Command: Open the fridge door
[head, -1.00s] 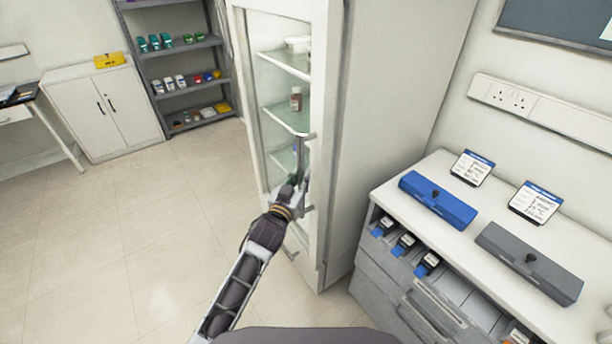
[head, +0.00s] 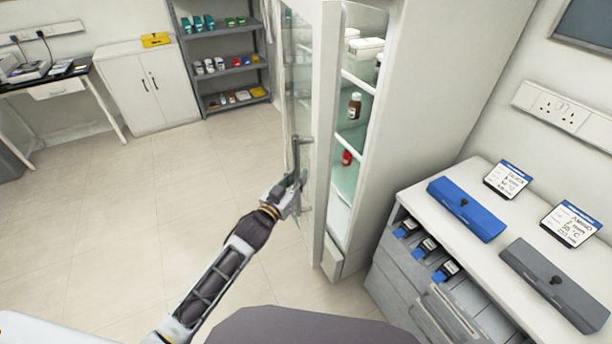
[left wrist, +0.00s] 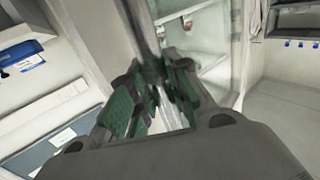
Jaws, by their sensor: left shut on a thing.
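The tall white fridge (head: 435,110) stands in the middle of the head view. Its glass door (head: 318,110) is ajar, swung out to the left, and the lit shelves show through the gap. My left gripper (head: 297,183) is shut on the long metal door handle (head: 296,155). In the left wrist view the green-padded fingers (left wrist: 155,95) close around the handle bar (left wrist: 143,35). My right gripper is not in view.
Inside the fridge are a brown bottle (head: 354,106), a red item (head: 347,158) and white boxes (head: 366,47). A drawer cabinet (head: 400,285) stands close on the right. The floor (head: 130,215) to the left is clear.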

